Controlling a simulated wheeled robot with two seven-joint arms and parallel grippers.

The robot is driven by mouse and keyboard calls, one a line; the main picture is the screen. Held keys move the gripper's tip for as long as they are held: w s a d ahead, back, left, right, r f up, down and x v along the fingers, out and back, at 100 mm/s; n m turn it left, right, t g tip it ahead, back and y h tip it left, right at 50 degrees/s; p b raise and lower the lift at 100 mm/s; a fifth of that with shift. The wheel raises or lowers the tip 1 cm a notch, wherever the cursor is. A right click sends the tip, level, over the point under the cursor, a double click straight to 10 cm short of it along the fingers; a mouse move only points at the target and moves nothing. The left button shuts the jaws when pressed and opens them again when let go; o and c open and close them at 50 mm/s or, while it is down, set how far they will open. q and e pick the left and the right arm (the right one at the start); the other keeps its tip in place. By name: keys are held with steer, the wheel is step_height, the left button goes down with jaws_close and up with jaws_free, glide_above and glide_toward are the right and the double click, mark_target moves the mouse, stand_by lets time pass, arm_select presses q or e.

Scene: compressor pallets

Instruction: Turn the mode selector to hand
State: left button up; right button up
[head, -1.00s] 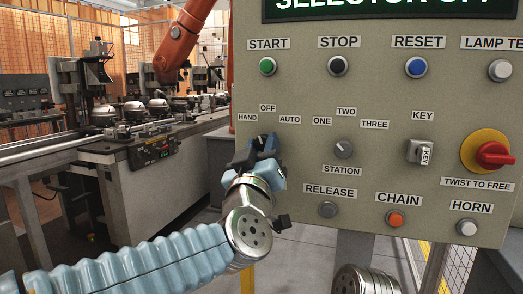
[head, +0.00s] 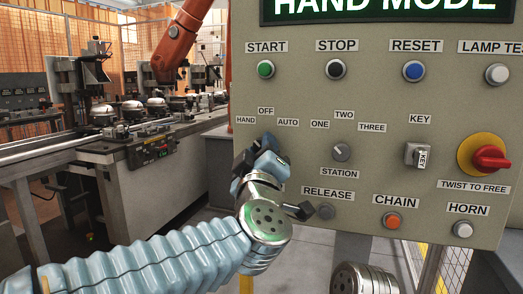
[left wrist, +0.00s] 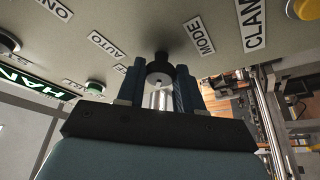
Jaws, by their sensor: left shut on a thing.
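The mode selector knob (left wrist: 160,63) is black and shows between my fingers in the left wrist view. In the head view it is hidden behind my left gripper (head: 261,158), below the HAND (head: 245,120), OFF (head: 266,111) and AUTO (head: 287,122) labels. The left gripper is shut on the knob, with one finger on each side of it in the left wrist view. The gripper is tilted. The panel display (head: 385,8) reads HAND MODE. My right gripper is not in view.
The grey panel (head: 300,90) also carries a station knob (head: 341,152), a key switch (head: 418,155), several push buttons and a red twist knob (head: 491,158). A machine line stands at the left.

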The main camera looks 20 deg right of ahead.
arm_select(q)
steer(key=o, duration=1)
steer(key=shift+o, duration=0.2)
steer(key=shift+s, duration=0.1)
steer(key=b+v, duration=0.3)
steer(key=v, duration=1)
steer(key=shift+s, duration=0.3)
steer(key=shift+a+f, duration=0.1)
